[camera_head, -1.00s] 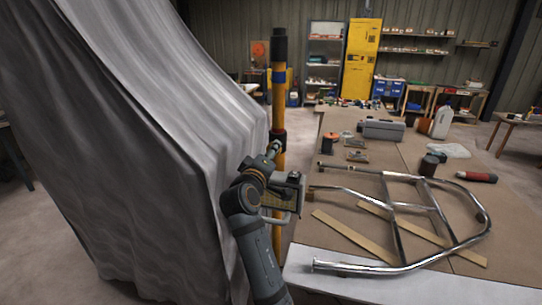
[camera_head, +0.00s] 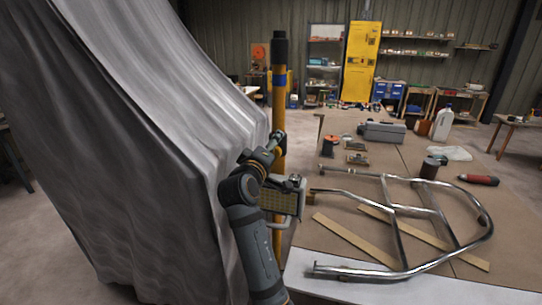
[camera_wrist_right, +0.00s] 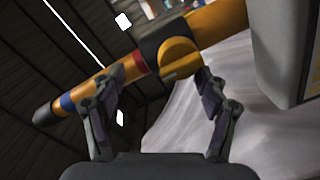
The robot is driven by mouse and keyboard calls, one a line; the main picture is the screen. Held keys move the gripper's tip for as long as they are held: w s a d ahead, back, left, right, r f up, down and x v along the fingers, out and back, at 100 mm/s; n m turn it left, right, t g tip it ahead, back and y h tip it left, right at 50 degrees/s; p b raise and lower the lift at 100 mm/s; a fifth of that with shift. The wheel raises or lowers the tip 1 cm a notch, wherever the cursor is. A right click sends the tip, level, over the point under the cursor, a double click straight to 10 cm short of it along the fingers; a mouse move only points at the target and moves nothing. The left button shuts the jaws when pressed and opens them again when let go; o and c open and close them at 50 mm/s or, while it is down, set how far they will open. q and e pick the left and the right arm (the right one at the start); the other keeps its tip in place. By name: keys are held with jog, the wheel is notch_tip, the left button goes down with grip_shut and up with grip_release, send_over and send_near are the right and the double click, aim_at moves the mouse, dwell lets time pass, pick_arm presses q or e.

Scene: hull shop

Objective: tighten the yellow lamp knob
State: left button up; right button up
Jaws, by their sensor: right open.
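The yellow lamp knob (camera_wrist_right: 181,59) shows in the right wrist view, on a black collar (camera_wrist_right: 152,52) around the yellow pole (camera_wrist_right: 215,22). My right gripper (camera_wrist_right: 160,80) is open, with one finger left of the knob and the other close to its lower right edge. I cannot tell whether that finger touches it. In the head view my right gripper (camera_head: 274,145) is at the upright pole (camera_head: 279,105), above the lamp head (camera_head: 284,197), and the knob is hidden there. My left gripper is not in view.
A grey draped sheet (camera_head: 130,150) hangs close on the left of the pole. On the right, a workbench (camera_head: 345,230) carries a bent chrome tube frame (camera_head: 400,210), wooden strips (camera_head: 345,238), a grey case (camera_head: 382,131) and a red-handled tool (camera_head: 479,180).

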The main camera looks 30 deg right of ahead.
jog(key=shift+h, duration=0.3)
jog(key=r, duration=0.5)
jog(key=s+r, duration=0.1)
jog(key=r, duration=0.2)
jog(key=shift+a, duration=0.1)
jog(key=shift+w+f, duration=0.25)
jog(key=shift+w, duration=0.2)
jog(key=shift+s, duration=0.1)
jog(key=shift+s+r, duration=0.1)
